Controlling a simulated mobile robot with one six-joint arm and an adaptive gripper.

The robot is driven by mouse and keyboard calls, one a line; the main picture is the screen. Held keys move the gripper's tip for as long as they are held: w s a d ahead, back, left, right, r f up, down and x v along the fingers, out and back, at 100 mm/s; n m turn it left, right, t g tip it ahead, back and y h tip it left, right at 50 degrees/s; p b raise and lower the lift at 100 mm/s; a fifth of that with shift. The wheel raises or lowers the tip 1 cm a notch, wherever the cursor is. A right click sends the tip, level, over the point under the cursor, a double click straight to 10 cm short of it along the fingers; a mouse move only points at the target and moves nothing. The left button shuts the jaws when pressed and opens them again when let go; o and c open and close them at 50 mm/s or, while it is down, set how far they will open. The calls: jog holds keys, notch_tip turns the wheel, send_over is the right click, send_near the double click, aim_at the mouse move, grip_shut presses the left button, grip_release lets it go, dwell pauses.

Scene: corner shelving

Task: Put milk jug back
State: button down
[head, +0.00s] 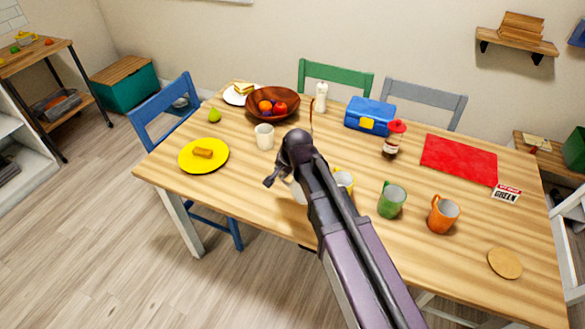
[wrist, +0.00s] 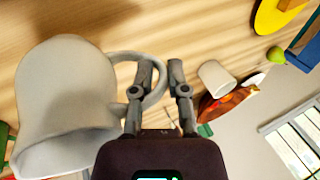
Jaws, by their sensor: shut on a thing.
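The milk jug is a large pale grey-white jug (wrist: 65,105) filling the left of the wrist view, tilted in that picture. Its loop handle runs between the fingers of my gripper (wrist: 160,68), which is shut on it. I cannot tell whether the jug's base touches the table.
The wooden table (head: 240,200) holds a white cup (head: 264,137), a yellow plate (head: 190,162), a fruit bowl (head: 262,98), a blue lunchbox (head: 369,117), a yellow mug (head: 344,179), a green mug (head: 392,201), an orange mug (head: 442,215) and a red mat (head: 458,160). A round coaster (head: 505,263) lies bare at right.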

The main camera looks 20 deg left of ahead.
jog(key=shift+w, duration=0.4)
jog(key=shift+a, duration=0.1)
jog(key=shift+s+a, duration=0.5)
jog(key=shift+a, duration=0.3)
jog(key=shift+s+a, duration=0.5)
jog(key=shift+a, duration=0.3)
jog(key=shift+w, duration=0.1)
jog(key=w+a+f+b, duration=0.1)
jog(key=w+a, duration=0.3)
jog(key=w, duration=0.9)
jog(key=shift+w+a+f, duration=0.15)
jog(key=shift+w+a, duration=0.05)
jog(key=shift+w, duration=0.2)
jog(key=shift+w, duration=0.1)
